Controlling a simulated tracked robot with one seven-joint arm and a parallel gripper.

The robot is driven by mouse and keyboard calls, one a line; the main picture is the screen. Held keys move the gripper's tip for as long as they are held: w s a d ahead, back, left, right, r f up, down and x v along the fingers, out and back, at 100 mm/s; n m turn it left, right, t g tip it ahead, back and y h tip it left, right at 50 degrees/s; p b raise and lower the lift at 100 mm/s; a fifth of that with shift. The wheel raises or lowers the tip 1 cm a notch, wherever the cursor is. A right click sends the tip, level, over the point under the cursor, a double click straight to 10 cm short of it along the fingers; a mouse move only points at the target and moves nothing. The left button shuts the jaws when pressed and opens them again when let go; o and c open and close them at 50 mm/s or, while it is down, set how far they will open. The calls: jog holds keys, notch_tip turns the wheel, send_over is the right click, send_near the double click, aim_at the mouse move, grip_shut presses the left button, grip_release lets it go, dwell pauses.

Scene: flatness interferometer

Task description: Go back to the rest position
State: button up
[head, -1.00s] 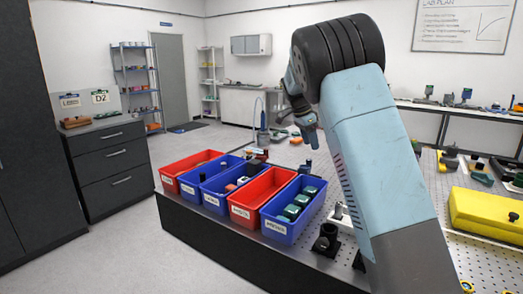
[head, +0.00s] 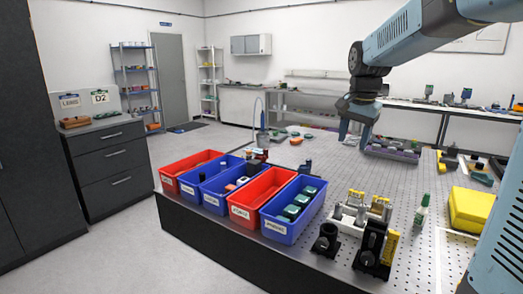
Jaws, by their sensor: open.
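My gripper (head: 357,132) is at the right of centre in the head view, pointing down from my raised arm. It is open, and no object shows in it. It appears above the far part of the perforated optical table (head: 405,192), with a purple-grey tray (head: 392,153) of small items behind or beside it. I cannot tell its exact height above the table. My arm reaches in from the upper right, and another part of it fills the lower right corner.
Red and blue bins (head: 285,230) line the table's left edge. Black and metal optical mounts (head: 372,248) stand at the front. A green bottle (head: 421,212) and a yellow case (head: 470,209) are to the right. Dark drawers (head: 108,162) stand at left, with open floor before them.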

jog(key=s+f+n+t, duration=0.1)
jog(key=s+n, duration=0.3)
jog(key=s, duration=0.9)
jog(key=s+a+f+n+t, duration=0.1)
jog(key=s+f+n+t, duration=0.1)
jog(key=s, duration=1)
jog(key=shift+s+a+f+n, duration=0.3)
jog(key=shift+f+n, duration=0.4)
jog(key=shift+n, duration=0.4)
